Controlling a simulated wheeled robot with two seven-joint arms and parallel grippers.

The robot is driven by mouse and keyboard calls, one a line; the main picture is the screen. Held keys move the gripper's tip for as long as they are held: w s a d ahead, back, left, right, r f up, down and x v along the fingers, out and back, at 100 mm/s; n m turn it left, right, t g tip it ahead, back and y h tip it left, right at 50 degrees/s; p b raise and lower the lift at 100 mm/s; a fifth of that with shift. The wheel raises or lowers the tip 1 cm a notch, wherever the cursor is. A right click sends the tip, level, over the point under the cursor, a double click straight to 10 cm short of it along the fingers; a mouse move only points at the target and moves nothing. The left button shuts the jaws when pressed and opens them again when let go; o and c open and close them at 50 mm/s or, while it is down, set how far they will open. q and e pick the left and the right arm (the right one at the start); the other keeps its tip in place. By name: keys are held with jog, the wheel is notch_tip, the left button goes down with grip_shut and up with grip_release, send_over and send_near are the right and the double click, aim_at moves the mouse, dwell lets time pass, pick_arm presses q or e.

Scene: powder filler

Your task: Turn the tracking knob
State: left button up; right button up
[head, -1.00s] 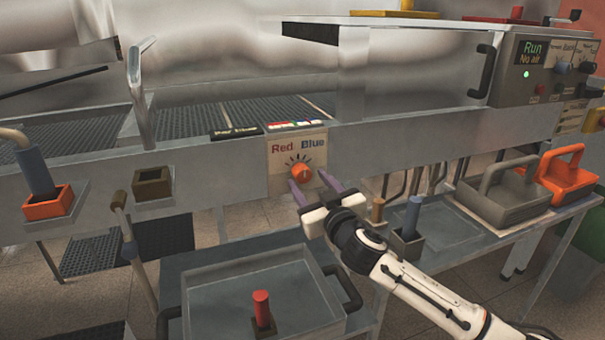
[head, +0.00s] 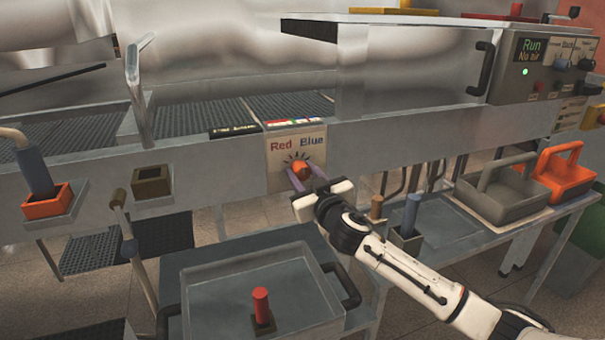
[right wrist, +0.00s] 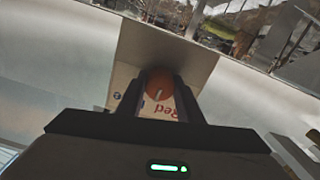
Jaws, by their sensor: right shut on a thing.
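The orange tracking knob (head: 300,170) sits on a small panel (head: 283,150) marked "Red" and "Blue" on the front rail of the machine. My right gripper (head: 301,180) is at the panel with its two purple fingers on either side of the knob, shut on it. In the right wrist view the knob (right wrist: 160,84) lies between the two dark fingers (right wrist: 160,98), and its pale pointer line shows. The panel lettering is partly covered by the fingers there. My left gripper is not in view.
Below the panel stands a grey tray (head: 190,300) with a red-handled piece (head: 261,305). To the right are a grey carrier (head: 500,195) and an orange carrier (head: 562,175) on a bench. A lever (head: 122,215) hangs at the left.

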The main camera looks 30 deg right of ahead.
jog(key=shift+f+m, duration=0.1)
jog(key=shift+m, duration=0.3)
jog(key=shift+m+b, duration=0.3)
jog(key=shift+m, duration=0.2)
jog(key=m, duration=0.2)
jog(key=shift+a+m, duration=0.1)
jog(key=shift+m, duration=0.2)
jog(key=m+p, duration=0.1)
jog(key=m, duration=0.3)
jog(key=shift+p, duration=0.4)
jog(key=shift+m+p, duration=0.8)
jog(key=shift+m, duration=0.9)
jog(key=o, duration=1)
jog(key=shift+o, duration=0.2)
